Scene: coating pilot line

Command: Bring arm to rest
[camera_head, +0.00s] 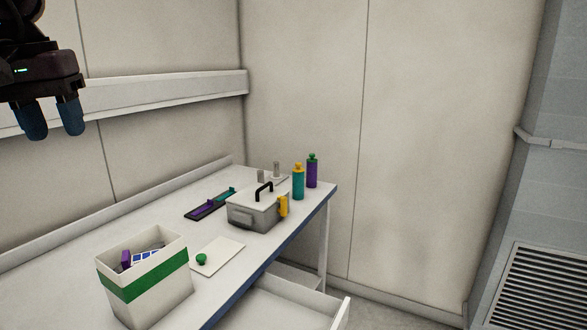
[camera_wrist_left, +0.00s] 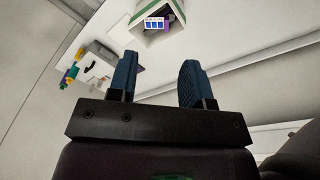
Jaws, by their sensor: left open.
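My left gripper (camera_head: 51,119) is at the upper left of the head view, raised well above the bench and in front of the wall. Its two blue fingers are apart with nothing between them. In the left wrist view the same gripper (camera_wrist_left: 160,78) shows both fingers spread and empty, with the bench beyond them. My right gripper is in neither view.
On the bench (camera_head: 60,270) stand a white bin with a green band (camera_head: 145,281), a lidded grey box (camera_head: 252,212), a teal bottle (camera_head: 298,184) and a purple bottle (camera_head: 312,172). A white plate (camera_head: 222,262) bears a green knob. An open drawer (camera_head: 285,308) juts out in front.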

